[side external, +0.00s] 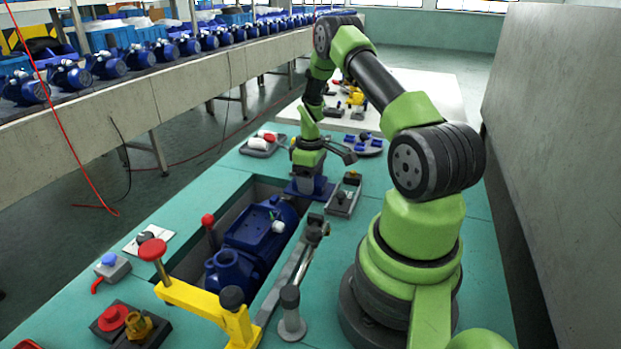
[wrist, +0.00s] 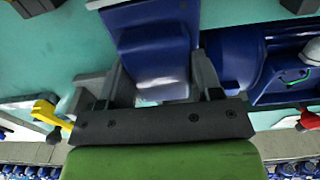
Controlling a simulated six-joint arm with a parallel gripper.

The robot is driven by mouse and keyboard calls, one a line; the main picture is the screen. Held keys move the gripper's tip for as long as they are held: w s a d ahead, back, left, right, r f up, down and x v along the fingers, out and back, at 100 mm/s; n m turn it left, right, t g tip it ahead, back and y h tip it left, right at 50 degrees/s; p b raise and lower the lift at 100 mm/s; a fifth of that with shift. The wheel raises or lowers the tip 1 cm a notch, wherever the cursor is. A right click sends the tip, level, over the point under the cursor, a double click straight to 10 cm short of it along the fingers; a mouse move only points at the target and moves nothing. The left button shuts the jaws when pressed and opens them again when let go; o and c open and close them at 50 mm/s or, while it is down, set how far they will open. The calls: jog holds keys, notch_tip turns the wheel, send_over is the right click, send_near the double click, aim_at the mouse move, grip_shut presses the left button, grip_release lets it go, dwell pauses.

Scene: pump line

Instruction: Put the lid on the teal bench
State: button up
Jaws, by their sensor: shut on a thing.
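My gripper (side external: 308,172) is shut on a blue lid (side external: 311,188) over the far part of the teal bench (side external: 215,190). The lid has a flat flange low down and a block-like upper part. In the wrist view the lid (wrist: 152,35) sits between the two grey fingers (wrist: 157,82), with teal bench (wrist: 75,45) around it. I cannot tell whether its underside touches the bench. A blue pump body (side external: 255,235) lies in the recess just nearer than the lid; part of it shows at the right in the wrist view (wrist: 228,52).
A yellow clamp (side external: 200,305) with a red knob (side external: 152,250) and a grey lever (side external: 300,265) stand around the recess. A grey tray (side external: 344,195) is close right of the lid. Trays of small parts (side external: 262,146) sit behind. Clear teal surface lies left of the lid.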

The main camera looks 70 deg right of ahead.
jog(key=o, duration=1)
jog(key=shift+f, duration=0.1)
jog(key=shift+c, duration=0.2)
